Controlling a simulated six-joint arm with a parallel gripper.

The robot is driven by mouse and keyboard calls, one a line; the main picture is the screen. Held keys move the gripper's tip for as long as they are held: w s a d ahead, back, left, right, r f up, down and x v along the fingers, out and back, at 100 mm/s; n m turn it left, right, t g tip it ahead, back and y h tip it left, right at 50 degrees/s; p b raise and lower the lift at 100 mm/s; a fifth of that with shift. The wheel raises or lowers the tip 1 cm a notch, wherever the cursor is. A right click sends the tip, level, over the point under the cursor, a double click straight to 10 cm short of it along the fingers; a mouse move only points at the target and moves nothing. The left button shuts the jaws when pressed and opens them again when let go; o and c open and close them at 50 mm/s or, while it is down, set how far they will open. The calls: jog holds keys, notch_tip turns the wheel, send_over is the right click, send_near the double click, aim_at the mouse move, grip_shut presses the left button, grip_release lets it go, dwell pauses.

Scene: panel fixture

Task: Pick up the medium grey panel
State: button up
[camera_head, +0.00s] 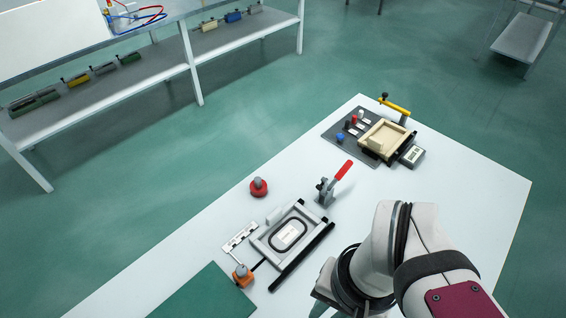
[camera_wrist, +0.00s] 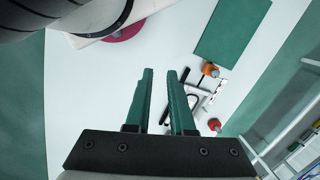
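A grey panel (camera_head: 289,235) with a black rounded ring and a pale label lies flat in a light grey fixture frame (camera_head: 262,246) on the white table. In the wrist view the fixture (camera_wrist: 203,100) shows small, beyond and to the right of the fingers, partly covered by the right finger; I cannot make out the panel there. My gripper (camera_wrist: 159,72) has two teal fingers, apart, with nothing held between them. In the head view my arm stands at the lower right of the fixture and hides most of the gripper.
A red-handled toggle clamp (camera_head: 326,190) stands at the frame's far corner. A red knob (camera_head: 259,187), orange knob (camera_head: 242,275) and green mat (camera_head: 205,295) lie left of it. A second fixture (camera_head: 380,138) with a yellow handle sits further back. The table's right side is clear.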

jog(key=o, duration=0.5)
jog(key=shift+c, duration=0.2)
jog(key=n+t+h, duration=1)
jog(key=n+h, duration=0.1)
jog(key=n, duration=2.1)
send_near(267, 221)
jog(key=shift+n, duration=0.3)
jog(key=x, duration=1.2)
jog(key=shift+w+d+f, duration=0.2)
jog(key=shift+w+d, duration=0.05)
